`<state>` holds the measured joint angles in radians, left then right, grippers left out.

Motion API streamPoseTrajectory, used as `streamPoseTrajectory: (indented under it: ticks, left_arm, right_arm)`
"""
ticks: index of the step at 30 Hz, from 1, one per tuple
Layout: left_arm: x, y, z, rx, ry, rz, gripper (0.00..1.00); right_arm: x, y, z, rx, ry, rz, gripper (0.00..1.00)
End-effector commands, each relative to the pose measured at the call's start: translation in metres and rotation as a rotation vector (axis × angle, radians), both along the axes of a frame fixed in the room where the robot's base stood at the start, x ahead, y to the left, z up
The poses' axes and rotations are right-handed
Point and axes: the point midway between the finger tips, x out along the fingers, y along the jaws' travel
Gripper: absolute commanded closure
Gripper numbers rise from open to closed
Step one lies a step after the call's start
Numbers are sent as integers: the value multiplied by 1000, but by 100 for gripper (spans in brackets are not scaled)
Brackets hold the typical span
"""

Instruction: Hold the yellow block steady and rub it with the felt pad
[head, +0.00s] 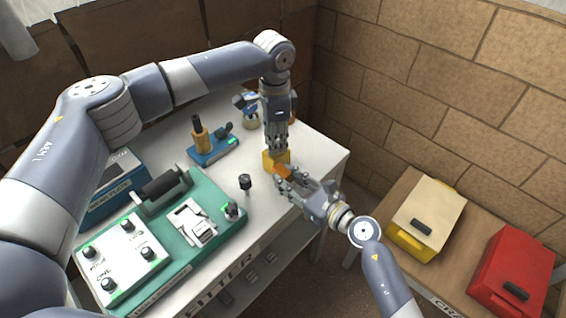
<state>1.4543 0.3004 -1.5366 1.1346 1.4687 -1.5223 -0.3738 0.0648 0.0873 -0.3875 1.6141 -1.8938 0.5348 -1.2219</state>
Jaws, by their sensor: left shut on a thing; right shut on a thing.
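The yellow block (268,161) stands on the white table near its right side. My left gripper (276,149) comes down from above and is shut on the block's top. My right gripper (287,179) reaches in from the lower right and is shut on a small orange piece, which looks like the felt pad (282,171). The pad is close against the block's near side. Whether they touch, I cannot tell. The fingers hide part of both things.
On the white table (318,150), a green tray (190,252) with knobs and a roller fills the near left. A blue stand (214,152) and a black-topped peg (245,183) are left of the block. Yellow (412,245) and red (512,270) boxes sit on a brown bench.

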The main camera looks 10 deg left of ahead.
Motion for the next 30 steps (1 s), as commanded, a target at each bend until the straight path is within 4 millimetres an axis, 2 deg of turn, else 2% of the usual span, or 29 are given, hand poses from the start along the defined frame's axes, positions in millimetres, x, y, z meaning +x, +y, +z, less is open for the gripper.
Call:
streamPoseTrajectory:
  ticks: [1,9,30]
  left_arm:
    - [-4,-3,-6,-2,12,-5,100]
    - [-4,-2,-6,-1,12,-4,100]
    - [-4,-2,-6,-2,13,-4,100]
  right_arm:
    - [-3,3,0,3,-1,3,95]
    - [-3,3,2,2,-1,0,95]
    - [24,-18,3,-1,-4,-3,95]
